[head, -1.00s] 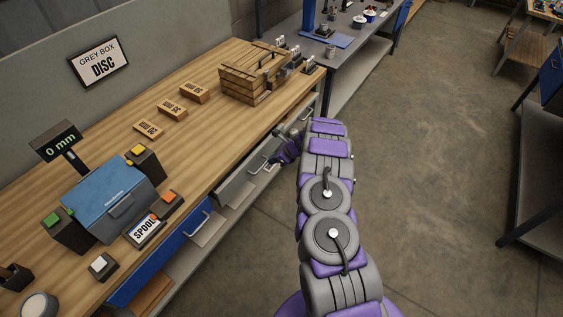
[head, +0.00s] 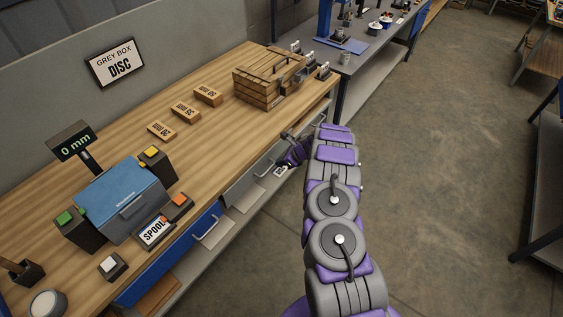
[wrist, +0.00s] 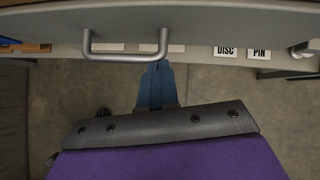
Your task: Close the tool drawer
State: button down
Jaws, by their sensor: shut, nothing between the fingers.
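The grey drawer front (head: 250,183) is under the front edge of the wooden bench, to the right of a blue drawer front. In the wrist view, a grey front panel (wrist: 220,22) spans the top of the picture, with a metal bar handle (wrist: 124,52) on it. My gripper (wrist: 158,66) is shut and empty, its fingertips at the handle's lower right end; I cannot tell whether they touch. In the head view, my gripper (head: 281,171) is beside the grey drawer, partly hidden by my arm. How far the drawer stands out is unclear.
A blue drawer (head: 180,258) with a handle is on the left. The bench top (head: 215,135) carries a wooden crate (head: 262,85), several small labelled blocks and a blue box (head: 120,200). Open concrete floor (head: 440,150) lies to the right.

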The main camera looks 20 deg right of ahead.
jog(key=s+d+f+p+v, duration=0.1)
jog(key=v, duration=1.1)
jog(key=shift+s+d, duration=0.2)
jog(key=shift+d, duration=0.3)
jog(key=s+a+r+n+g, duration=0.2)
jog(key=s+a+r+n, duration=0.55)
jog(key=a+r, duration=0.35)
jog(key=s+a+r+n+g, duration=0.3)
jog(key=s+a+r+n, duration=0.5)
jog(key=r, duration=0.5)
jog(key=s+a+r+n+g+h+b, duration=0.1)
jog(key=s+r+n, duration=0.1)
jog(key=s, duration=0.5)
jog(key=s+a+r+n+h, duration=0.1)
jog(key=s+r+n, duration=0.2)
jog(key=s, duration=0.5)
jog(key=s+d+n+h, duration=0.2)
jog(key=s+d, duration=0.1)
jog(key=s, duration=0.6)
jog(key=s+d+n+h+b, duration=0.1)
jog(key=s+d+n+h, duration=0.1)
jog(key=s, duration=0.8)
jog(key=shift+s+d+n+g, duration=0.2)
jog(key=shift+d+n+g, duration=0.2)
jog(key=shift+d+n, duration=0.35)
